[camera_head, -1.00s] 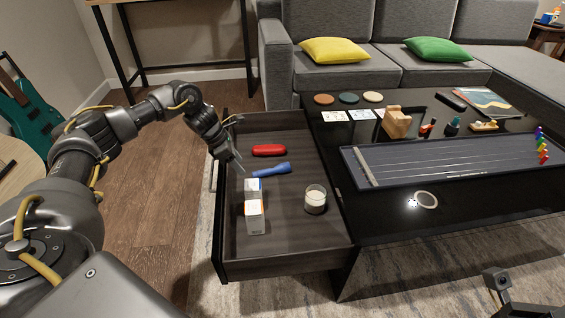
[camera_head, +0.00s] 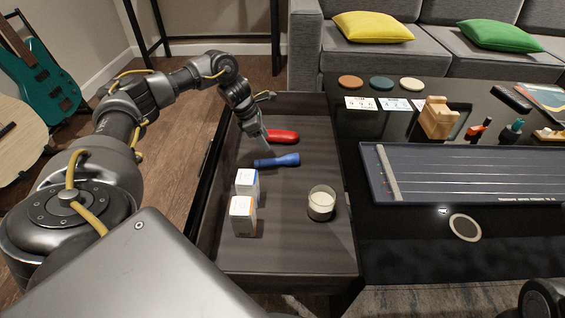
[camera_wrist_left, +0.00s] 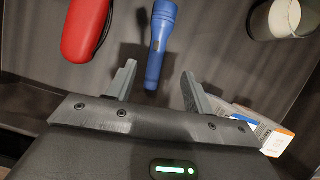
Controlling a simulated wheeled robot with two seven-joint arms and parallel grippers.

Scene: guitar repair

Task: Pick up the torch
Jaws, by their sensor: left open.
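The blue torch (camera_head: 277,160) lies in the open drawer (camera_head: 300,255), between a red case and two small white boxes. My left gripper (camera_head: 266,142) is above the drawer, close to the torch's narrow end. In the left wrist view the torch (camera_wrist_left: 160,42) points down toward the space between the two fingers of my left gripper (camera_wrist_left: 157,85). The fingers are spread apart with nothing held between them. I cannot tell the exact height of the fingers above the torch. My right gripper is not clearly in view; only a dark part shows at the lower right.
The red case (camera_head: 282,140) lies just behind the torch. Two white boxes (camera_head: 245,183) and a candle in a glass (camera_head: 321,203) stand in front of it.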

